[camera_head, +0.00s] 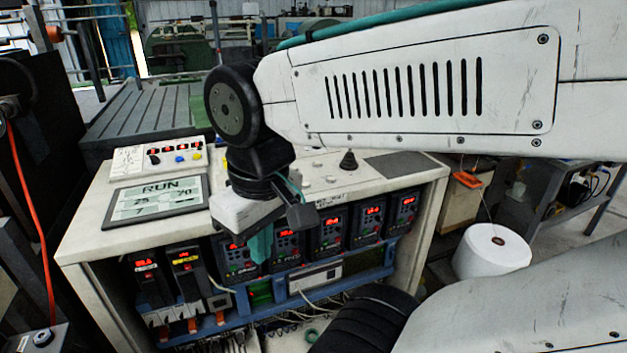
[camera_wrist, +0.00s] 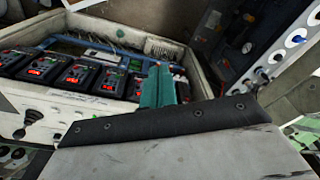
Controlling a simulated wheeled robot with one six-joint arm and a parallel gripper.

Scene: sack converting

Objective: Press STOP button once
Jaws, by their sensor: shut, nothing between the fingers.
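My gripper (camera_head: 260,246) points down at the console's front, its teal fingers together and empty, overlapping the row of drive units in the head view. In the wrist view the closed fingers (camera_wrist: 158,88) also show in front of the open cabinet. The cream console (camera_head: 90,222) has a screen (camera_head: 157,198) reading RUN, 25, 70 and 7. Behind it is a small panel (camera_head: 160,158) with red displays, a black knob and yellow and blue buttons. I cannot read a STOP label anywhere; my arm and gripper hide part of the console top.
A black joystick (camera_head: 348,160) stands on the console top. Drive units (camera_head: 328,234) with red displays fill the open front, with cables below. A white roll (camera_head: 491,251) stands on the floor at right. A red cable (camera_head: 35,230) hangs at left.

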